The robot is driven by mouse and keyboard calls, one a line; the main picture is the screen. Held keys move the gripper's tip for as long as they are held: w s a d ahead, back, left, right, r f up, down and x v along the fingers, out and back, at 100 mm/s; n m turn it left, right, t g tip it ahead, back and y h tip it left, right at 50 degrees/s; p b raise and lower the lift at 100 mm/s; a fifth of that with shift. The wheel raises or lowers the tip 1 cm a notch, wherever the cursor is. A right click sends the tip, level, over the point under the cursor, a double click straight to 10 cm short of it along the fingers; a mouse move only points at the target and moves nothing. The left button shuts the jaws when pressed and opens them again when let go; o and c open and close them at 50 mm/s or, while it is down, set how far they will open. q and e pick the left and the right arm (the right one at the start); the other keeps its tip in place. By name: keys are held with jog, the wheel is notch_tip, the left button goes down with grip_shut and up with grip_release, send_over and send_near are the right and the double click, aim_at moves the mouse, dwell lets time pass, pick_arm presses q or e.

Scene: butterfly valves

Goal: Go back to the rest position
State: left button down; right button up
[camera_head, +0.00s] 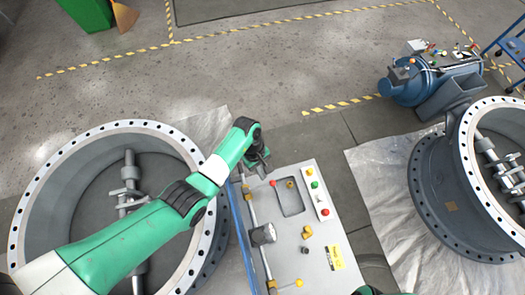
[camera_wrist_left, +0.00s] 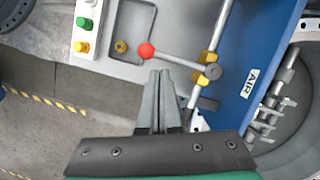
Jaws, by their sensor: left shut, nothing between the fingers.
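My left arm, green and white, reaches in from the lower left over a large valve ring in the head view. My left gripper (camera_head: 260,166) is at the far edge of the control panel (camera_head: 328,240), pointing toward it. In the left wrist view the two grey fingers of my left gripper (camera_wrist_left: 161,78) are together and empty. Their tips are close to a lever with a red knob (camera_wrist_left: 145,50). I cannot tell whether they touch it. A small green part at the bottom edge of the head view may be my right arm; its gripper does not show.
Large flanged valve rings stand at left (camera_head: 70,150) and right (camera_head: 465,170). The panel has a button strip (camera_head: 317,195), a yellow fitting (camera_head: 307,232) and a gauge-like knob (camera_head: 263,234). A blue machine (camera_head: 412,82) is at back right.

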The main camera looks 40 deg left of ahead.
pick_arm(q)
jog(key=p+v, duration=0.3)
jog(key=v, duration=0.4)
jog(key=shift+w+r+p, duration=0.35)
jog(key=shift+w, duration=0.05)
